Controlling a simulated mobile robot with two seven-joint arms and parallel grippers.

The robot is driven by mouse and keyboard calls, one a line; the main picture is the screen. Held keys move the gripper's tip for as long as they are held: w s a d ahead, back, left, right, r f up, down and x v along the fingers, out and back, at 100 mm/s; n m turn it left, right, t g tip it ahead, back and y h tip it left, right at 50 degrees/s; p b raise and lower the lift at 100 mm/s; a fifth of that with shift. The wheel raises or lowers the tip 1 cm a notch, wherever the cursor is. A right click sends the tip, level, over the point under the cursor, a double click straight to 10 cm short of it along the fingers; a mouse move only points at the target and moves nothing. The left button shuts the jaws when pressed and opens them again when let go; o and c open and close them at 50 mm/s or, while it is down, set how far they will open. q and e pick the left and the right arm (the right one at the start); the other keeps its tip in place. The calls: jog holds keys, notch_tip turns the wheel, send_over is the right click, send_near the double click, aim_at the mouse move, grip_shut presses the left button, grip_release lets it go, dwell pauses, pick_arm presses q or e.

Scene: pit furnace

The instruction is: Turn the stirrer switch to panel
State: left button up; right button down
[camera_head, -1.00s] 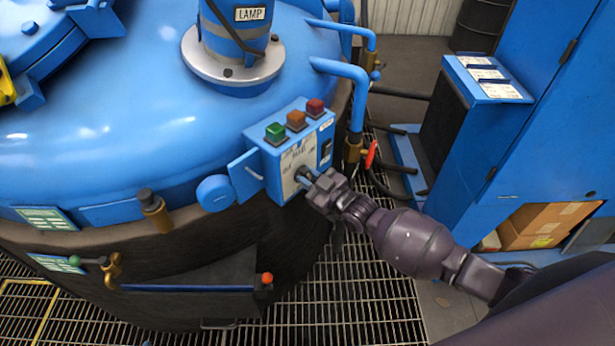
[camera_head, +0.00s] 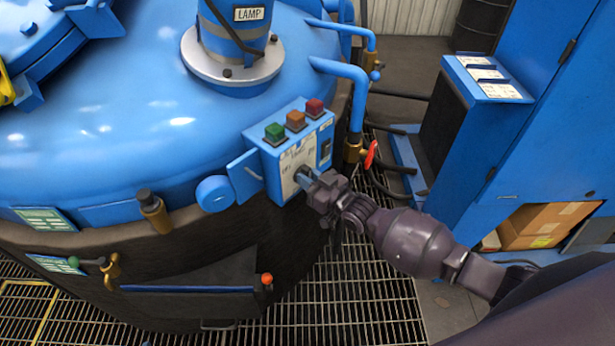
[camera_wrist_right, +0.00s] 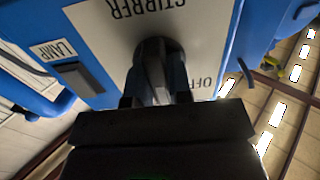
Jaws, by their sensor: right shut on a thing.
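The stirrer switch (camera_wrist_right: 152,70) is a dark knob on a pale plate lettered "STIRRER" on the blue control box (camera_head: 253,147). In the right wrist view the lettering is upside down, with part of "OFF" showing at the right. My right gripper (camera_head: 308,180) is at the front of the box, its fingers (camera_wrist_right: 157,98) shut on the knob from both sides. In the head view the gripper partly hides the knob, and the mark it points to cannot be read clearly. My left gripper is not in view.
Green (camera_head: 275,132), orange (camera_head: 296,120) and red (camera_head: 314,107) buttons sit on top of the box. A red-handled valve (camera_head: 371,155) is close to its right. A blue cabinet (camera_head: 540,110) stands at the right, with open grating (camera_head: 350,300) below.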

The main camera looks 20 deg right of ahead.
jog(key=c, duration=1)
grip_release()
jog(key=shift+c, duration=0.2)
jog(key=v, duration=1)
jog(key=shift+s+d, duration=0.2)
jog(key=shift+s, duration=0.1)
jog(key=s+d+f+m+g+h, duration=0.2)
jog(key=s+f+h, duration=0.2)
jog(key=s, duration=0.5)
jog(key=s+d+f+m+g+h, duration=0.2)
jog(key=s+d+f+m+h, duration=0.1)
jog(key=s, duration=0.6)
jog(key=shift+d+f+h, duration=0.2)
jog(key=shift+f+h, duration=0.3)
jog(key=shift+h, duration=0.6)
